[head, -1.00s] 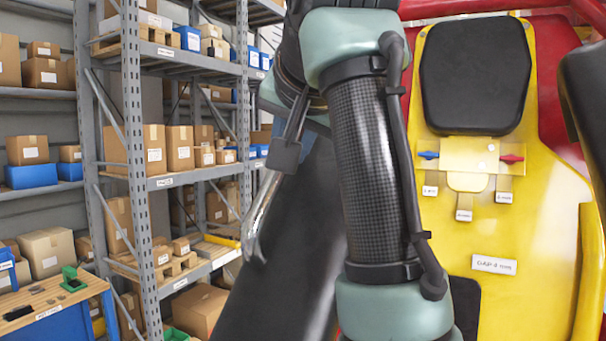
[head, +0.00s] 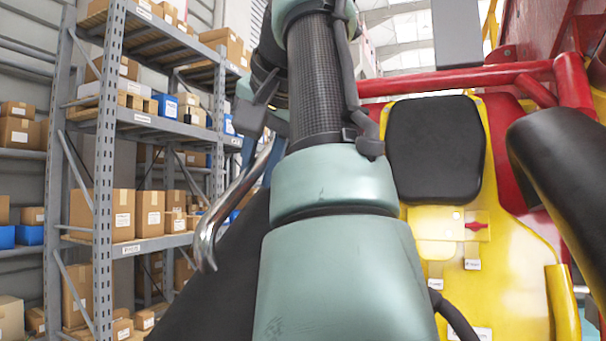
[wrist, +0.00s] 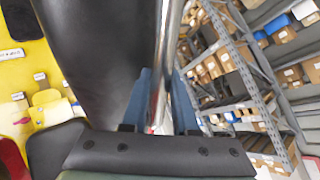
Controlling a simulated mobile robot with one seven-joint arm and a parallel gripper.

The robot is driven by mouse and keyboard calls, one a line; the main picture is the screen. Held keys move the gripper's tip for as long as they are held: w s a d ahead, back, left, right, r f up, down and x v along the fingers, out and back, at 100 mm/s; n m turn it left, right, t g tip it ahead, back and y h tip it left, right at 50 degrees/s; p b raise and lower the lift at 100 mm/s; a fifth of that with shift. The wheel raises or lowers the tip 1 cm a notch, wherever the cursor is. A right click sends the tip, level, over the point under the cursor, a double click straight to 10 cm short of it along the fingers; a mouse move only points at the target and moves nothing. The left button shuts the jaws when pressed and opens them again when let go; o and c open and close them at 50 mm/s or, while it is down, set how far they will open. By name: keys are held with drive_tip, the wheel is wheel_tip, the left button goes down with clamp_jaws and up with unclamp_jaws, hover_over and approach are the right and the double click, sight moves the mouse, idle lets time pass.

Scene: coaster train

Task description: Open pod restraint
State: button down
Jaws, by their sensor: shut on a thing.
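The pod is a yellow seat shell (head: 505,275) with a black headrest (head: 435,150) and red frame (head: 480,77), right of my arm in the head view. A black padded restraint (head: 215,300) stands at lower left, partly hidden by my arm; it also fills the left middle of the wrist view (wrist: 100,50). A chrome handle (head: 228,212) curves along it. My gripper, with blue fingers (wrist: 165,115), is shut on the chrome handle (wrist: 168,45) in the wrist view. The fingers are mostly hidden behind my arm in the head view.
A second black padded piece (head: 560,165) stands at the right of the seat. Grey shelving (head: 105,130) with cardboard boxes stands behind on the left.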

drive_tip(key=shift+r, duration=0.2)
idle(0.3)
drive_tip(key=c, duration=0.7)
unclamp_jaws()
drive_tip(key=shift+f, duration=0.1)
drive_tip(key=shift+v, duration=3.75)
